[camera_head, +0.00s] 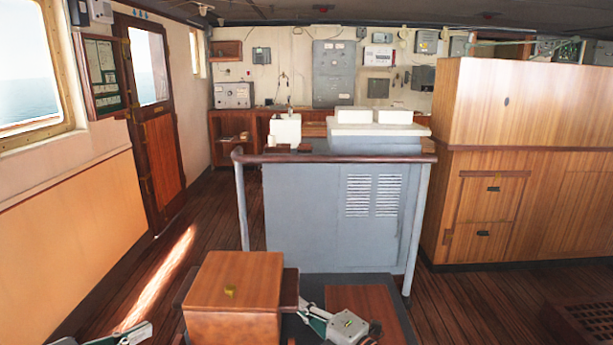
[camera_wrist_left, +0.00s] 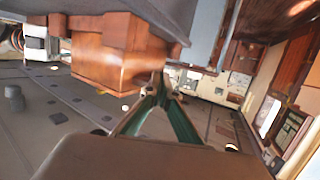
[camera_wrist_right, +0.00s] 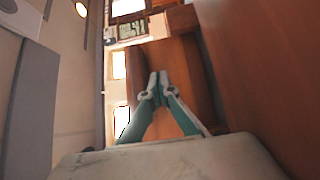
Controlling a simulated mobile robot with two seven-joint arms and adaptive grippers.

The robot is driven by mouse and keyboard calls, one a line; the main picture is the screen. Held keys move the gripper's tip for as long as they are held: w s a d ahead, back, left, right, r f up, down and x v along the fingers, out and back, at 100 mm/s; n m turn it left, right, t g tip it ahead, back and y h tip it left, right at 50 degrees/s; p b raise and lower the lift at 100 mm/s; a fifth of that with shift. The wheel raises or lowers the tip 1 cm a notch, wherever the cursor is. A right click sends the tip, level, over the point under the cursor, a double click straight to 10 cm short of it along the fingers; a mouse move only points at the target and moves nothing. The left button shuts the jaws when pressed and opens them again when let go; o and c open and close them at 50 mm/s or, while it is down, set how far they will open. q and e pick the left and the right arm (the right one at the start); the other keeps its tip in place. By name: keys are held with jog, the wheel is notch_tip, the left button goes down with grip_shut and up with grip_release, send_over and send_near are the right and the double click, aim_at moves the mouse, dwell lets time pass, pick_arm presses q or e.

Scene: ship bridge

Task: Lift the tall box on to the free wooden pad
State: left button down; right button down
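The tall wooden box (camera_head: 232,300), with a small yellowish piece on its top, stands at the left of a dark low table. A flat wooden pad (camera_head: 372,300) lies bare on the table to its right. My left gripper (camera_head: 143,330) is left of the box and apart from it, fingers together and empty. The left wrist view (camera_wrist_left: 159,78) shows its tips pointing towards the box (camera_wrist_left: 120,52). My right gripper (camera_head: 303,305) is between box and pad, its tips pointing at the box's right side. The right wrist view (camera_wrist_right: 158,76) shows them close together, with nothing between. Contact with the box cannot be told.
The dark table (camera_head: 312,291) has a narrow bare strip behind and between the box and pad. A grey console (camera_head: 310,215) with a brown handrail (camera_head: 340,158) stands just behind it. Wooden cabinets (camera_head: 520,190) are at the right. The plank floor is clear at the left.

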jog(key=shift+s+f, duration=0.15)
jog(key=shift+f, duration=0.55)
pick_arm(q)
jog(key=s, duration=0.5)
jog(key=shift+s, duration=0.15)
pick_arm(e)
jog(key=shift+s+f, duration=0.1)
jog(key=shift+f, duration=0.05)
jog(key=shift+d, duration=0.15)
jog(key=shift+s+d+f, duration=0.15)
jog(key=shift+d+f, duration=0.05)
jog(key=shift+v, duration=0.8)
jog(key=shift+w+d+v, duration=0.1)
jog(key=shift+v, duration=1.05)
jog(key=shift+w+d+v, duration=0.1)
jog(key=shift+d+v, duration=0.05)
jog(key=shift+v, duration=1)
jog(key=shift+s+d+r, duration=0.15)
jog(key=shift+d+r, duration=0.05)
jog(key=shift+d, duration=0.25)
jog(key=shift+s+d+r, duration=0.3)
jog(key=shift+s+d, duration=0.15)
jog(key=shift+s, duration=0.05)
